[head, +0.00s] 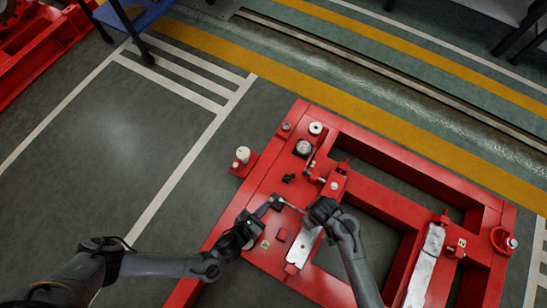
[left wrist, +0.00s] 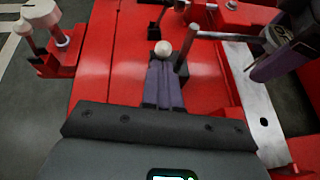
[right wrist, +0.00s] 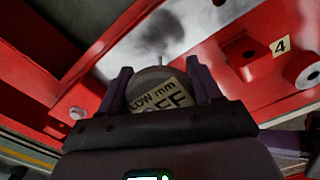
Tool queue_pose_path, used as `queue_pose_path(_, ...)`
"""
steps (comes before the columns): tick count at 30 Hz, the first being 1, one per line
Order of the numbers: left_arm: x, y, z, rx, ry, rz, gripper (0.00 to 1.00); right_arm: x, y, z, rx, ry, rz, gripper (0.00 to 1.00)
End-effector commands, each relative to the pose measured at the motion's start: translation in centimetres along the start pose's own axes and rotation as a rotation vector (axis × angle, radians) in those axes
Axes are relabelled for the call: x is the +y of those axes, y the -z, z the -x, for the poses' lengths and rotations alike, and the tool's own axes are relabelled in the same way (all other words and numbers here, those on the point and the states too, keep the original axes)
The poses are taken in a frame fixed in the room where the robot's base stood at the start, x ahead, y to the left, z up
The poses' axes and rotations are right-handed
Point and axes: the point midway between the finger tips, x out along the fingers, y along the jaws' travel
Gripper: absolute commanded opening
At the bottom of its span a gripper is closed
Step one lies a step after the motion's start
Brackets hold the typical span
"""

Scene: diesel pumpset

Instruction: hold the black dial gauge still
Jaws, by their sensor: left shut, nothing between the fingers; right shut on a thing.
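My right gripper (head: 309,214) is shut on the dial gauge; in the right wrist view its round face (right wrist: 158,88), with a pale label, sits between the two fingers (right wrist: 160,90). The gauge also shows at the right of the left wrist view (left wrist: 277,38), at the end of a thin metal rod (left wrist: 228,37). The rod runs to a dark upright post (left wrist: 182,66). My left gripper (head: 270,205) is shut and empty; its fingers (left wrist: 163,75) are together beside the post, just short of a white ball (left wrist: 162,48). I cannot tell whether they touch the ball.
The red steel frame (head: 365,150) lies below both arms, with bare metal plates (head: 425,265) and several fittings on it. A white-topped post (head: 242,155) stands at its left edge. A number 4 tag (right wrist: 280,45) shows nearby.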

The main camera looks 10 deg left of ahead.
Motion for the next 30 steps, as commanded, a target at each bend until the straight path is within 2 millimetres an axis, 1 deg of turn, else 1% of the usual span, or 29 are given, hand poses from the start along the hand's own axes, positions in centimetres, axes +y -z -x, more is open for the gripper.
queue_pose_path(16, -0.01, -0.29, -0.28, 0.006, 0.001, 0.001, 0.00, 0.05, -0.01, -0.01, 0.000, 0.000, -0.003, 0.00)
queue_pose_path(30, 0.10, -0.80, -0.48, 0.083, 0.009, 0.013, 0.00, 0.04, -0.02, -0.02, 0.000, 0.000, -0.002, 0.00)
